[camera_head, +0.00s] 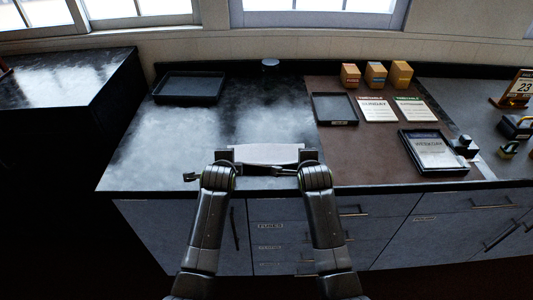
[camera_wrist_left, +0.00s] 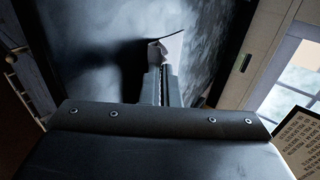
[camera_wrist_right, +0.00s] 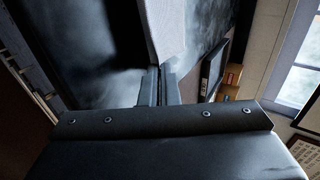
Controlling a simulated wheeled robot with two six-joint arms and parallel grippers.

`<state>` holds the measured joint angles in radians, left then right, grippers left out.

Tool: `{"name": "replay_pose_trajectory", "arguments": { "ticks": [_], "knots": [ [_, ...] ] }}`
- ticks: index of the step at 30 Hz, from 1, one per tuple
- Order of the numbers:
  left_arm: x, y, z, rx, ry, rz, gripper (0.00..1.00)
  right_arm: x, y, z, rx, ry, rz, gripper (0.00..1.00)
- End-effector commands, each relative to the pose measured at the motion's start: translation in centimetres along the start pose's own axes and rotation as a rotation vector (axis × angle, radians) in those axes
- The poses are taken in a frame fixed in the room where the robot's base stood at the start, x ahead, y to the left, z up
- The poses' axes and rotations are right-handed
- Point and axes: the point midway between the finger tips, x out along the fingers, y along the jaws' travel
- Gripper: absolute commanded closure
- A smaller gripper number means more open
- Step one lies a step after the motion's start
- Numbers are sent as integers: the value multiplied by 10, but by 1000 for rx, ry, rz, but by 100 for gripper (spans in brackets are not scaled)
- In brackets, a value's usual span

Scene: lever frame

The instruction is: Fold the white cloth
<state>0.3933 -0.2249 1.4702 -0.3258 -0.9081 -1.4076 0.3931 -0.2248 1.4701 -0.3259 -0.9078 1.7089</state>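The white cloth (camera_head: 268,152) is a pale strip near the front edge of the dark counter, stretched between my two grippers. My left gripper (camera_head: 226,155) is at its left end; in the left wrist view its fingers are together with a corner of the cloth (camera_wrist_left: 173,45) at their tips. My right gripper (camera_head: 308,155) is at the right end; in the right wrist view its fingers are nearly together, with the cloth (camera_wrist_right: 163,28) running out from their tips. Both appear shut on the cloth. The cloth's near side is partly hidden by my grippers.
A black tray (camera_head: 190,88) stands at the back left of the counter. On the brown mat to the right are a small tray (camera_head: 335,109), cards (camera_head: 376,109), wooden blocks (camera_head: 350,75) and a "WEEKDAY" tray (camera_head: 434,152). The counter behind the cloth is clear.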

Motion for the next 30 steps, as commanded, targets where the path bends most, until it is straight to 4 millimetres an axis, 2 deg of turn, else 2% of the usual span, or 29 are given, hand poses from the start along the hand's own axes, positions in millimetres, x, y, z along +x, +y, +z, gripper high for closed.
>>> {"name": "replay_pose_trajectory", "arguments": {
  "ticks": [3,12,20,27,30],
  "knots": [
    [0,0,0,0,0,1,100,0,0,0,0,0,1,100],
    [0,0,0,0,0,2,60,0,0,0,0,0,2,60],
    [-2,-1,0,0,0,2,60,-2,-1,0,1,0,2,60],
    [-32,-19,-2,-4,3,0,60,-32,-19,2,5,-4,1,60],
    [-47,-21,-3,-6,4,4,60,-47,-21,2,7,-5,4,60]
  ]
}}
